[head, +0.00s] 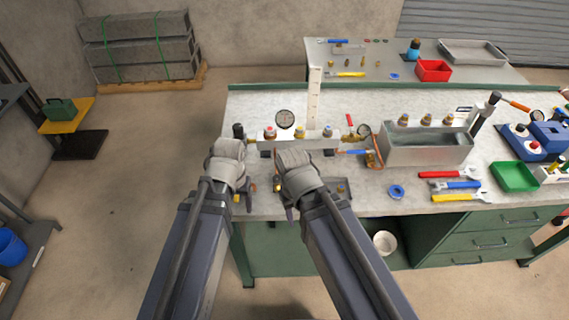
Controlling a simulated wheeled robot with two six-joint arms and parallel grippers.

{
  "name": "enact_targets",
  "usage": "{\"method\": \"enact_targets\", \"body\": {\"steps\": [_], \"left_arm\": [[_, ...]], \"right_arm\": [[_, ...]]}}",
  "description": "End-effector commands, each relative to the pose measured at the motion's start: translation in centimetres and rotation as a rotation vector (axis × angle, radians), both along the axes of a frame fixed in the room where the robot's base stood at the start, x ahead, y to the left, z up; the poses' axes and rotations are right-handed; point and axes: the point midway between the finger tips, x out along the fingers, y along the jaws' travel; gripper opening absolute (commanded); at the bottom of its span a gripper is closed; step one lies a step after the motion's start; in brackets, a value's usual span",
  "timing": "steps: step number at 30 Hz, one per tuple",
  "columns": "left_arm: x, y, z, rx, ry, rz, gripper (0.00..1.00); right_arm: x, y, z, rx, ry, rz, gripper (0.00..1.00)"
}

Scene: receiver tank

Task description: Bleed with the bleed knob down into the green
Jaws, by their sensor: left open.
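I cannot tell which is the bleed knob. A round gauge (285,119) stands behind; its needle and green band are too small to read. My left gripper (244,194) is open, in front of the manifold's left end. My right gripper (284,200) is beside it; its jaws are partly hidden by my wrist.
A second gauge (363,130) and a copper pipe join the manifold to a metal tank (428,150). A blue tape ring (396,191), wrenches (455,185) and a green tray (514,177) lie to the right. The bench (390,208) has bare space at front.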

Motion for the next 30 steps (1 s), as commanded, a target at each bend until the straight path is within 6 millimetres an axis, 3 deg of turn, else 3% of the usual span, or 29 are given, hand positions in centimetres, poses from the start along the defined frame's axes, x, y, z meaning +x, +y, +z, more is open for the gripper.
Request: {"method": "enact_targets", "body": {"steps": [1,8,11,18,24,30], "left_arm": [[0.8,0.4,1.4,-0.005,-0.004,-0.005,0.66],[5.2,0.3,4.8,-0.03,-0.006,-0.197,0.66],[7.5,-1.4,5.3,-0.035,0.004,-0.385,0.66],[11.7,-7.7,5.4,-0.047,0.046,-0.894,0.66],[12.8,-10.8,5.4,-0.054,0.067,-1.13,0.66],[12.7,-11.2,5.4,-0.055,0.069,-1.167,0.66]], "right_arm": [[0.0,0.0,1.4,0.0,0.0,0.0,0.5],[0.0,0.0,4.8,0.0,0.0,0.001,0.5],[0.0,0.0,5.3,0.0,0.0,0.001,0.5],[0.0,0.0,5.4,0.0,0.0,0.001,0.5],[0.0,0.0,5.4,0.0,0.0,0.001,0.5],[0.0,0.0,5.4,0.0,0.0,0.001,0.5]]}}
